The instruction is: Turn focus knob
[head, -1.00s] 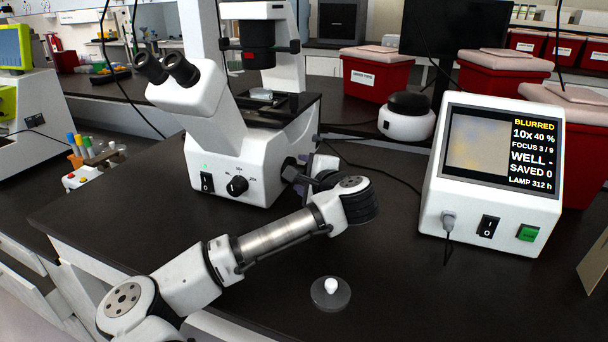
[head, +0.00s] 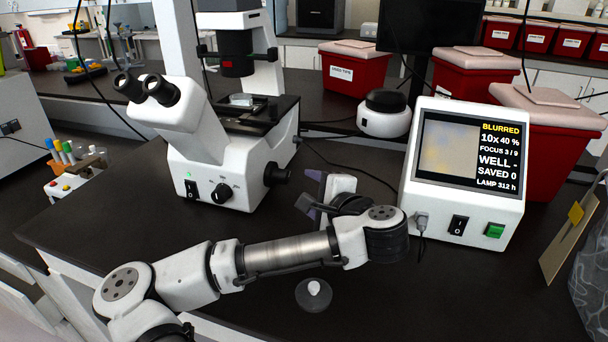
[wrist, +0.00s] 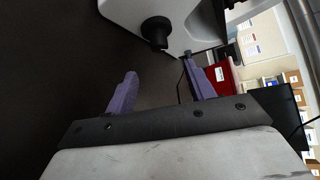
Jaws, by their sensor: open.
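The white microscope (head: 232,148) stands on the dark bench. A black round knob (head: 277,173) sticks out from its right side; it also shows in the wrist view (wrist: 156,32), beyond the fingertips. Another black knob (head: 221,193) is on its front face. My gripper (head: 312,191) is open and empty, to the right of the side knob and apart from it. In the wrist view, its purple fingers (wrist: 160,75) are spread with bare bench between them. The screen (head: 461,150) reads BLURRED, 10x, 40 %, FOCUS 3 / 9, WELL -, SAVED 0.
The white display unit (head: 470,206) stands right of my arm, with a cable from its front. A round dark disc with a white knob (head: 314,290) lies in front of my arm. A white round device (head: 384,118) and red bins (head: 352,76) stand behind.

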